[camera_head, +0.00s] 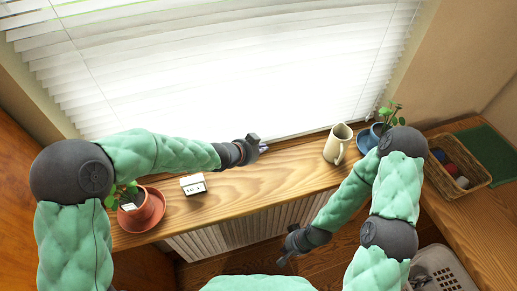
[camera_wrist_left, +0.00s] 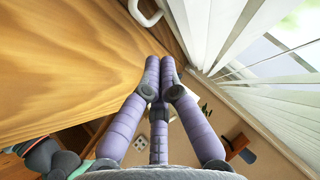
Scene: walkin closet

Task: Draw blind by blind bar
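The white slatted blind (camera_head: 220,75) hangs down over the window almost to the sill. In the left wrist view its slats (camera_wrist_left: 225,35) are at upper right, with a bright gap showing outdoors. The blind's lower bar (camera_head: 300,130) runs just above the sill. My left gripper (camera_head: 264,148) is at that lower edge, largely hidden by its dark wrist. In the left wrist view its purple fingers (camera_wrist_left: 160,62) come together at the tips, with nothing visible between them. My right gripper (camera_head: 282,261) hangs low in front of the sill, away from the blind; its fingers are too small to tell.
The wooden sill (camera_head: 255,180) holds a potted plant (camera_head: 138,212), a small white block (camera_head: 193,184), a cream pitcher (camera_head: 338,143) and a blue pot (camera_head: 378,132). A wicker basket (camera_head: 458,162) stands at right. The sill between block and pitcher is clear.

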